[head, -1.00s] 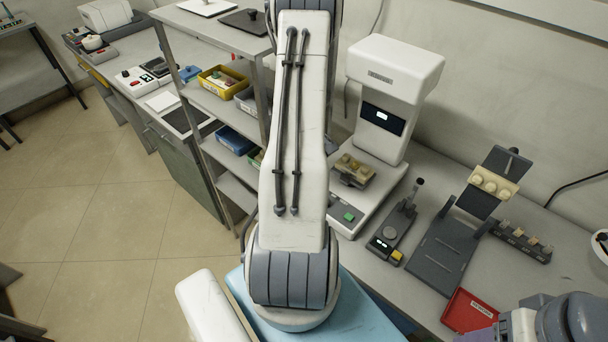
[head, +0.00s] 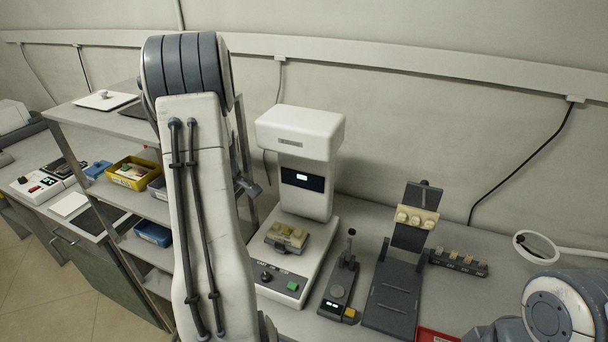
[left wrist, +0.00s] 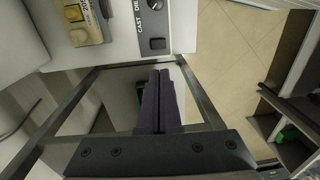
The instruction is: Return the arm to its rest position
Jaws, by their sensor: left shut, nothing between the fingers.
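My left arm stands raised in the left half of the head view, in front of the shelf rack (head: 60,112). Its gripper is hidden or not clear there. In the left wrist view my left gripper (left wrist: 161,75) shows with its two dark fingers together and nothing between them. Past it is the panel of a white machine (left wrist: 165,20) lettered CAST and DIE, and a brass-coloured block (left wrist: 88,22). My right arm enters the head view at the lower right; its gripper is out of view.
The white press-like machine (head: 300,130) stands on the counter, the tan block (head: 287,237) on its base. To its right are a small lever device (head: 338,292), a dark stand (head: 395,295) and a dark strip holder (head: 458,263). The rack holds a yellow bin (head: 130,172).

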